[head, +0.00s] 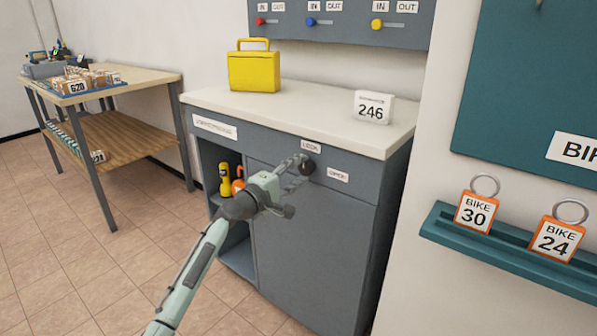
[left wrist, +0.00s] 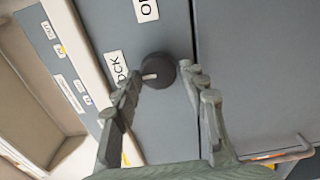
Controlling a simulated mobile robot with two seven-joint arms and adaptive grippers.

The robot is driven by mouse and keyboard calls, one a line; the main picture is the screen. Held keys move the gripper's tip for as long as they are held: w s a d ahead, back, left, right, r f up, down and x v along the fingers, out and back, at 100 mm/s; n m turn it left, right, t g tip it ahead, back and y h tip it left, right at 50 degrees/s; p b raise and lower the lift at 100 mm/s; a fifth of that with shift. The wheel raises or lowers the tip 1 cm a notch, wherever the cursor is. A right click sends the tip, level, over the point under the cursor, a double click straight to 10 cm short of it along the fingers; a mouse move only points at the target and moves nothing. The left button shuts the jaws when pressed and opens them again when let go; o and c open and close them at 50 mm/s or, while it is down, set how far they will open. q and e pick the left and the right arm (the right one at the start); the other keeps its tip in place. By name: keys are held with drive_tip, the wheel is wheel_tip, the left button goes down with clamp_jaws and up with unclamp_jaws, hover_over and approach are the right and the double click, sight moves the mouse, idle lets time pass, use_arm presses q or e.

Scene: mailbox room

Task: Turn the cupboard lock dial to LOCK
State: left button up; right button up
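The dark round lock dial (head: 308,167) is on the grey cupboard front (head: 312,230), between the white LOCK label (head: 310,146) and OPEN label (head: 338,174). In the left wrist view the dial (left wrist: 160,68) has a white mark on its left part, on the side toward the LOCK label (left wrist: 118,68). The OPEN label (left wrist: 146,10) is above it there. My left gripper (head: 294,172) is at the dial. In the left wrist view its open fingers (left wrist: 160,84) stand one on each side of the dial; I cannot tell whether they touch it. My right gripper is out of view.
A yellow box (head: 254,70) and a white 246 sign (head: 373,107) stand on the cupboard top. An open shelf left of the door holds a yellow flashlight (head: 225,181). A bike-tag ledge (head: 510,255) juts out at right. A table (head: 130,80) stands at left.

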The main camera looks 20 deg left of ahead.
use_arm(q)
drive_tip(key=shift+o, duration=0.9)
drive_tip(key=shift+s+a, duration=0.1)
drive_tip(key=v, duration=1.1)
drive_tip(key=shift+s, duration=0.4)
